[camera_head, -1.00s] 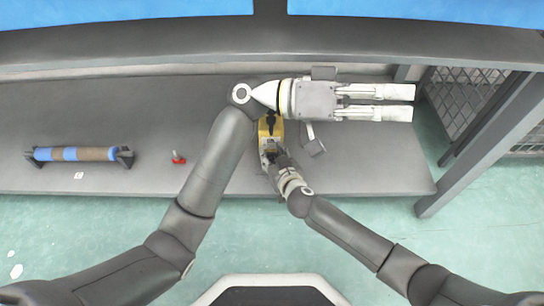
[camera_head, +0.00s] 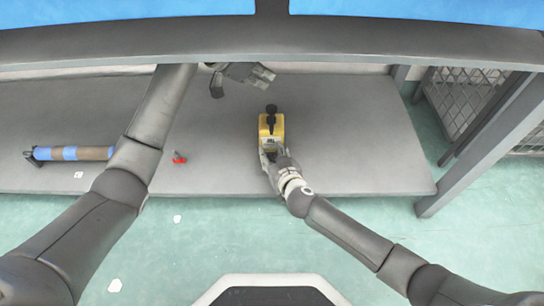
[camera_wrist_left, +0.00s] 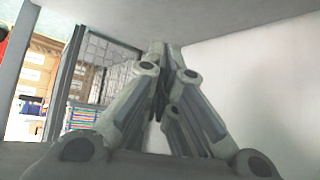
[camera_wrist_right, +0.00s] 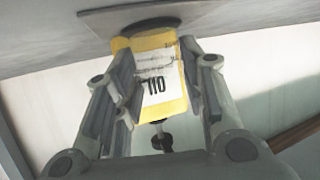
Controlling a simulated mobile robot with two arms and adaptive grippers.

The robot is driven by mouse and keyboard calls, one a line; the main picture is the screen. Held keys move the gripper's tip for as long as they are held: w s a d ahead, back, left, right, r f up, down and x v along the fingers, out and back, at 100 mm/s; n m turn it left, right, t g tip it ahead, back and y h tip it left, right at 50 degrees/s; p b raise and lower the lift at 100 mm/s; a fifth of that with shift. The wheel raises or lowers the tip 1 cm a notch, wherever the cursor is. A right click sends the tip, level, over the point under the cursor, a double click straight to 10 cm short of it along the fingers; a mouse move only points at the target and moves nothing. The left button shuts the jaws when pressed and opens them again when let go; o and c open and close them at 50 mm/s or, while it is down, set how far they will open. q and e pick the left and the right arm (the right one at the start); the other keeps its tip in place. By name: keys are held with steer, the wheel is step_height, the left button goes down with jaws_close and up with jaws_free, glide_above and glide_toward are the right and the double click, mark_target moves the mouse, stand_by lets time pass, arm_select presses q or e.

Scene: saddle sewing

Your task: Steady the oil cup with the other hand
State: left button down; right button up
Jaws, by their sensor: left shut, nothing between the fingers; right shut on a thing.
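The oil cup appears to be the yellow block with a black knob on top (camera_head: 271,127), standing on the grey bench (camera_head: 350,150). My right gripper (camera_head: 269,152) is shut on its near side. In the right wrist view the yellow body with a white label marked 110 (camera_wrist_right: 157,75) sits between the fingers. My left gripper (camera_head: 268,74) is at the back of the bench, under the grey beam, shut and empty. It is apart from the cup, above it in the picture. In the left wrist view its fingers (camera_wrist_left: 157,60) meet with nothing between them.
A blue and brown roller (camera_head: 75,153) lies on its stand at the left. A small red piece (camera_head: 179,158) lies left of the cup. A grey beam (camera_head: 380,40) crosses the back. Mesh panels (camera_head: 462,100) stand at the right. The bench right of the cup is clear.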

arm_select(q)
steer(key=d+r, duration=0.1)
glide_above(275, 107)
steer(key=a, duration=0.2)
steer(key=shift+m, duration=0.3)
steer(key=shift+s+d+f, duration=0.1)
steer(key=shift+s+f, duration=0.1)
steer(key=shift+f, duration=1.25)
steer(key=shift+s+d+f, duration=0.1)
steer(key=shift+s+f, duration=0.1)
steer(key=shift+f, duration=1.2)
steer(key=shift+f, duration=1.95)
steer(key=shift+r, duration=1.05)
